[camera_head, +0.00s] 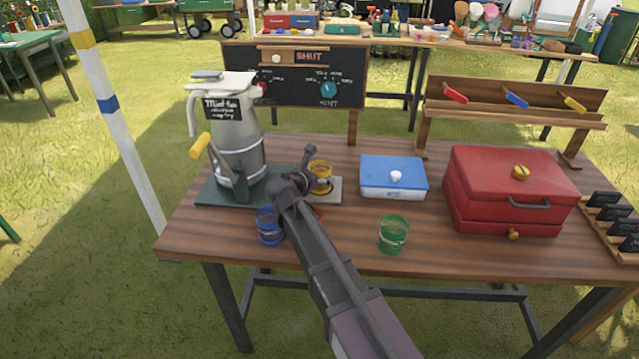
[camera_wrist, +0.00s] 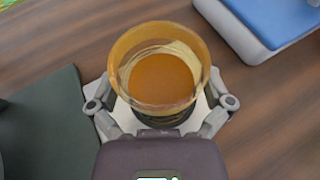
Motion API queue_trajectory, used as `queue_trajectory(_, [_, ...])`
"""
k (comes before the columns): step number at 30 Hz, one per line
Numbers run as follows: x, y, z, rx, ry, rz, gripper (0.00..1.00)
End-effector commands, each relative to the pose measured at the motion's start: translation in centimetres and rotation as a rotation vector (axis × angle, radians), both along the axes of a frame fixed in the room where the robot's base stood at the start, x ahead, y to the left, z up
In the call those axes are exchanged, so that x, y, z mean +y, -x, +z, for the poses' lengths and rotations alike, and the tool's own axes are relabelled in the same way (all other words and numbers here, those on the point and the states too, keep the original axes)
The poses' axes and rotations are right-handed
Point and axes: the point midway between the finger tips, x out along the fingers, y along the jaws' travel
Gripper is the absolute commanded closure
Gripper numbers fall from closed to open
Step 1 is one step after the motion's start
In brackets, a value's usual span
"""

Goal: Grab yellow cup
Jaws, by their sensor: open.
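The yellow cup (camera_head: 321,178) stands upright on a pale square pad beside the urn's dark tray. In the wrist view the yellow cup (camera_wrist: 158,66) is seen from above, with its rim and orange-brown inside showing. My gripper (camera_wrist: 160,103) is open, with one finger on each side of the cup's lower part. I cannot tell whether the fingers touch it. In the head view my gripper (camera_head: 312,166) is at the cup, and my arm hides part of the pad and table.
A silver drink urn (camera_head: 238,135) stands on the left. A blue cup (camera_head: 270,226) is left of my arm and a green cup (camera_head: 393,235) right of it. A blue-lidded box (camera_head: 393,177) and a red chest (camera_head: 508,190) stand to the right. A blackboard (camera_head: 295,75) rises behind.

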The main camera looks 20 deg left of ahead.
Motion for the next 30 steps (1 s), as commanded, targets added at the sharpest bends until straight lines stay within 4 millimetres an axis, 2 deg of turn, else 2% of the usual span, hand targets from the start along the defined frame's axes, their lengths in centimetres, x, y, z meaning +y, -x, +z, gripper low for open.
queue_trajectory(18, [-0.18, -0.31, -0.07, 0.000, 0.000, -0.001, 0.00])
queue_trajectory(25, [-0.21, -0.32, -0.07, 0.000, 0.001, -0.002, 0.67])
queue_trajectory(30, [-0.23, -0.34, -0.07, 0.000, 0.001, -0.002, 0.70])
